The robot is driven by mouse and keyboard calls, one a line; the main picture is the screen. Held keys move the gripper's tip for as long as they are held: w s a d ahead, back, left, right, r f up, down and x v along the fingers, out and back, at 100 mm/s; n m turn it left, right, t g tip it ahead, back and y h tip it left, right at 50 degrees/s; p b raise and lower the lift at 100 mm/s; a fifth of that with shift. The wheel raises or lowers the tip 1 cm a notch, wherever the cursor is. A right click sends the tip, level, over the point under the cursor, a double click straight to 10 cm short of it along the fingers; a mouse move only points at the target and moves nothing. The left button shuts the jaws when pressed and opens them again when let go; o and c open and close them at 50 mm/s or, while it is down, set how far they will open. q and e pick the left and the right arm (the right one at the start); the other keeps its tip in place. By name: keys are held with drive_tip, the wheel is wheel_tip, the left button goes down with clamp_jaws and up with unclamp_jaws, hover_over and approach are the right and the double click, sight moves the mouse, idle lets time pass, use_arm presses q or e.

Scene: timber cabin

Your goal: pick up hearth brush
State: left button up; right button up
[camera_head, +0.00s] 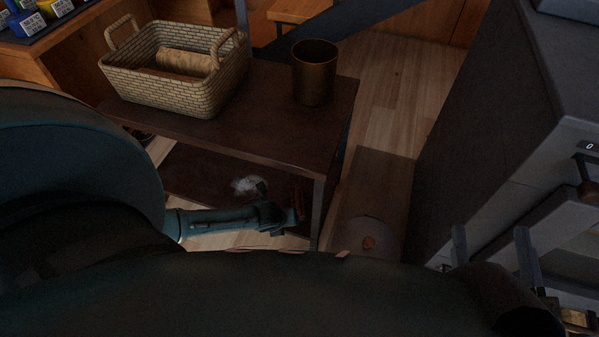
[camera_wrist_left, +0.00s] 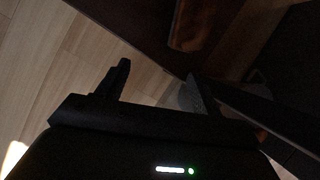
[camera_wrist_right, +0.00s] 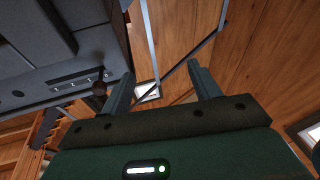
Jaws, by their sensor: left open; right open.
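I cannot pick out the hearth brush for certain. A small brown piece (camera_head: 298,199) stands at the right end of the low shelf, just beyond my left gripper (camera_head: 286,214). A brown wooden-looking block (camera_wrist_left: 190,25) shows at the top of the left wrist view, ahead of the open, empty left fingers (camera_wrist_left: 158,88); it may be the same thing. A pale, fuzzy patch (camera_head: 246,184) lies on the low shelf behind the left gripper. My right gripper (camera_head: 492,248) is open and empty at the lower right, by the grey unit; its fingers (camera_wrist_right: 163,88) also show in the right wrist view.
A dark two-tier table (camera_head: 250,130) bears a wicker basket (camera_head: 175,88) with a rolled tan thing inside, and a copper-coloured cup (camera_head: 314,75). A grey stove-like unit (camera_head: 480,110) stands at right. A round grey disc (camera_head: 385,232) lies on the floor between.

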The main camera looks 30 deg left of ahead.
use_arm(q)
drive_tip(key=w+b, duration=0.1)
drive_tip(key=w, duration=0.1)
drive_tip(key=w+a+b, duration=0.1)
drive_tip(key=w, duration=0.2)
drive_tip(key=w+b, duration=0.1)
drive_tip(key=w, duration=0.1)
drive_tip(key=shift+w+a+f, duration=0.1)
drive_tip(key=shift+w+a, duration=0.05)
drive_tip(key=shift+w, duration=0.45)
drive_tip(key=b+x, duration=0.3)
drive_tip(key=x, duration=0.1)
drive_tip(key=shift+w+a+f+b, duration=0.1)
drive_tip(key=shift+f+b, duration=0.15)
drive_tip(key=shift+b, duration=0.1)
drive_tip(key=shift+w+f, duration=0.15)
drive_tip(key=shift+f, duration=0.05)
drive_tip(key=shift+r, duration=0.1)
use_arm(e)
wheel_tip(320, 180, up, 6)
drive_tip(key=n+t+y, duration=0.2)
drive_tip(key=n+y, duration=0.3)
drive_tip(key=y, duration=0.1)
drive_tip(key=shift+w+d+r+n, duration=0.2)
drive_tip(key=shift+w+n, duration=0.1)
drive_tip(key=shift+w, duration=0.15)
use_arm(q)
drive_tip(key=shift+c, duration=0.6)
drive_tip(key=c, duration=1)
